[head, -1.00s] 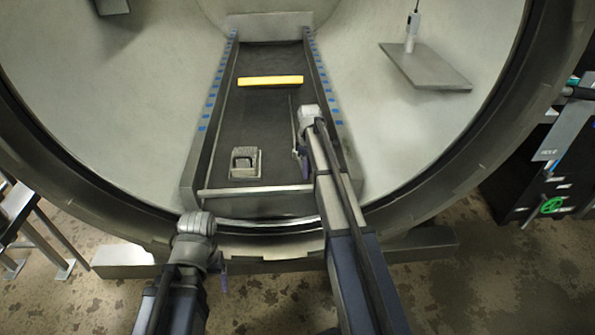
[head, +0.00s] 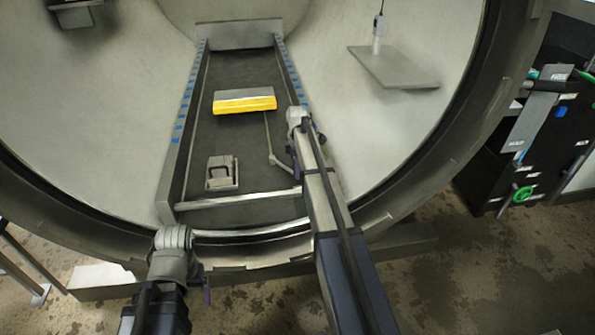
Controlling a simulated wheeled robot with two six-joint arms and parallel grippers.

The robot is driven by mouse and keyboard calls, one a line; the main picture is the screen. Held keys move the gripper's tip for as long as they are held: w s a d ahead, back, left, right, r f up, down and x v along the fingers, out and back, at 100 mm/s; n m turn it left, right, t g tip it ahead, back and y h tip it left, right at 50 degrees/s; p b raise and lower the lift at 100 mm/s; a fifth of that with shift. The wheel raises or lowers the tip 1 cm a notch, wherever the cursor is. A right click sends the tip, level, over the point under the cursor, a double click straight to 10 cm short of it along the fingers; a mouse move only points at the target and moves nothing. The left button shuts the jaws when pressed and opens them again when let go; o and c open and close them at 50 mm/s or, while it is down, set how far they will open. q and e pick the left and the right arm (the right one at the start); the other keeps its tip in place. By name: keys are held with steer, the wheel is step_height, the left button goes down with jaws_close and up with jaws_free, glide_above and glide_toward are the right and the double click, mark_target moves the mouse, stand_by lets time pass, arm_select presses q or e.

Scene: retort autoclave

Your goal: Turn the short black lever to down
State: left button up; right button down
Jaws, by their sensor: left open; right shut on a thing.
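I cannot pick out the short black lever for certain. A short dark bar (head: 545,86) crosses a grey plate at the right edge, but I cannot tell whether it is that lever. My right gripper (head: 296,166) is inside the round chamber above the dark track, mostly hidden by its own arm. It is shut on a thin grey rod (head: 269,136) that bends and reaches toward a yellow-fronted block (head: 244,106); contact is unclear. My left gripper (head: 206,288) is low in front of the chamber rim, mostly hidden by its wrist, open and apart from everything.
The round chamber opening (head: 451,151) surrounds the track (head: 215,137). A small grey fixture (head: 222,173) lies near the track's front. A grey plate (head: 394,68) stands out at the chamber's right. A black cabinet (head: 505,178) with a green handwheel (head: 523,194) stands outside, right.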

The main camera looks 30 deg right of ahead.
steer(key=shift+w+a, duration=0.3)
steer(key=shift+w, duration=0.15)
steer(key=c, duration=0.8)
jaws_free()
steer(key=shift+a, duration=0.1)
steer(key=shift+c, duration=0.2)
steer(key=shift+o, duration=0.8)
steer(key=shift+s, duration=0.1)
steer(key=shift+s+d+r, duration=0.1)
steer(key=shift+d, duration=0.1)
step_height(320, 180, up, 8)
steer(key=p, duration=0.7)
steer(key=shift+a+p, duration=0.1)
steer(key=shift+p, duration=0.3)
